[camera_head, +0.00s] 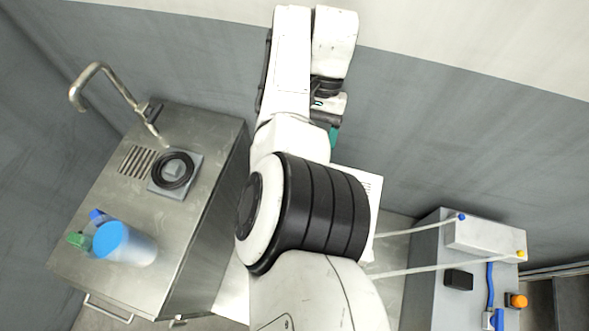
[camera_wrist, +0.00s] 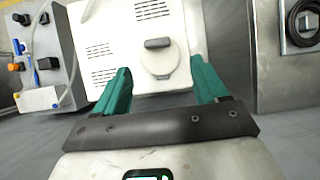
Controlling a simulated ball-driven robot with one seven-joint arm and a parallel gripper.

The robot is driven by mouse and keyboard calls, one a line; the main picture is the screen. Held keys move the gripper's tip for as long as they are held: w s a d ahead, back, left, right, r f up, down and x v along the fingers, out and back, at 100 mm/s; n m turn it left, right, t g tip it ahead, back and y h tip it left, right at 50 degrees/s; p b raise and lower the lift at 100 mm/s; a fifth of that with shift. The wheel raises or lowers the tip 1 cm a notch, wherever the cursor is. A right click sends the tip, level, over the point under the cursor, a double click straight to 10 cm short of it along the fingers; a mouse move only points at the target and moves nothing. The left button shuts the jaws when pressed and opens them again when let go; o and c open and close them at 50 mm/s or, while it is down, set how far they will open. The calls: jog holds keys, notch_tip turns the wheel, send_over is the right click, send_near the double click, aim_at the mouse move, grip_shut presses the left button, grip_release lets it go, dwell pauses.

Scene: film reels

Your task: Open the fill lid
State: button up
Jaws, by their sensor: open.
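The fill lid (camera_wrist: 163,66) is a round, off-white disc on top of a white machine (camera_wrist: 115,22), with a short grey tab at its far edge. It looks closed, lying flat on the machine top. My gripper (camera_wrist: 161,84) is open and empty. Its two teal fingers stand apart on either side of the lid in the wrist view, and I cannot tell how high above it they are. In the head view my arm hides most of the white machine (camera_head: 370,188) and all of the lid. Only bits of teal on my gripper show there.
A steel counter (camera_head: 215,150) with a tap (camera_head: 97,70), a black coil (camera_head: 173,170), a blue-topped container (camera_head: 125,243) and a green-capped bottle (camera_head: 79,239) stands left in the head view. A grey cabinet (camera_head: 425,255) with hoses stands right.

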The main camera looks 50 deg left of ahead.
jog(key=s+d+r+p, duration=0.1)
jog(key=s+d+r, duration=0.6)
jog(key=s+r, duration=0.2)
jog(key=shift+s+d, duration=0.2)
jog(key=shift+s, duration=1.05)
jog(key=shift+f, duration=0.1)
